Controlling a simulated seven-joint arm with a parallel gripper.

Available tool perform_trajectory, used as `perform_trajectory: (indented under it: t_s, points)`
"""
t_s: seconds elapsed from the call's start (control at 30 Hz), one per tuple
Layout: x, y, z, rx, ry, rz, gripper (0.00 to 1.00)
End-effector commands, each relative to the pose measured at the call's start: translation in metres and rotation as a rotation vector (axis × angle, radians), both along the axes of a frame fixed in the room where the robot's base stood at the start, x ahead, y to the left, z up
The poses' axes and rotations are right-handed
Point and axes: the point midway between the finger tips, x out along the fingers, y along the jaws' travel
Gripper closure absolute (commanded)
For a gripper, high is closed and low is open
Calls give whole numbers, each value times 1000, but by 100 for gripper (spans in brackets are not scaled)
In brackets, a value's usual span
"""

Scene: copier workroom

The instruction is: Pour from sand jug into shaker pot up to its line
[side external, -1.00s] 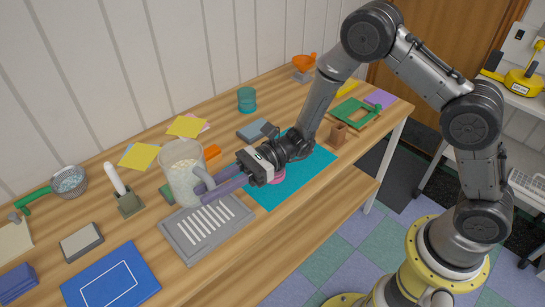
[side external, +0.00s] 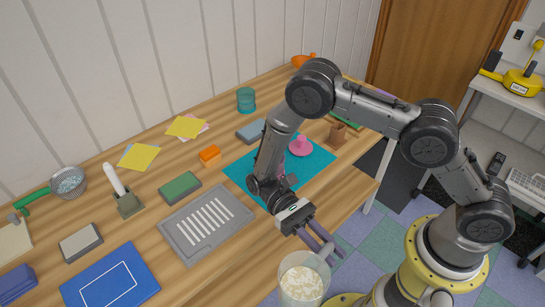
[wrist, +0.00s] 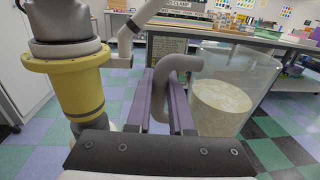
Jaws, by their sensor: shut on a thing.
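The sand jug (side external: 302,281) is a clear, wide vessel with pale grainy contents and a grey handle. My gripper (side external: 326,251) is shut on that handle, with a purple finger on each side in the wrist view (wrist: 170,95). The jug, roughly upright in the wrist view (wrist: 225,105), is held out past the table's front edge, and its contents cover only its lower part. A teal cup (side external: 246,99) stands upright at the back of the table, far from my gripper. It may be the shaker pot; I cannot make out a line on it.
A pink knobbed object (side external: 300,146) sits on the teal mat (side external: 318,164). A grey slotted tray (side external: 190,250), green block (side external: 180,187), orange block (side external: 210,156) and brown holder (side external: 338,134) stand on the table (side external: 225,270). The tray is empty.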

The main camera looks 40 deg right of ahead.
Motion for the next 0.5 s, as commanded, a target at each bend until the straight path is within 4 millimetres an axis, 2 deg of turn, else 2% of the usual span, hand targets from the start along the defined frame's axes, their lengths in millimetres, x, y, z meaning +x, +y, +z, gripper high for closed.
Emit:
perform_trajectory:
  t_s: [0.13, 0.27, 0.5]
  points:
    - [3, -40, -10, 0, 1, 276, 100]
    - [17, -73, -15, 1, 1, 514, 100]
    - [64, -122, -15, 1, -1, 945, 100]
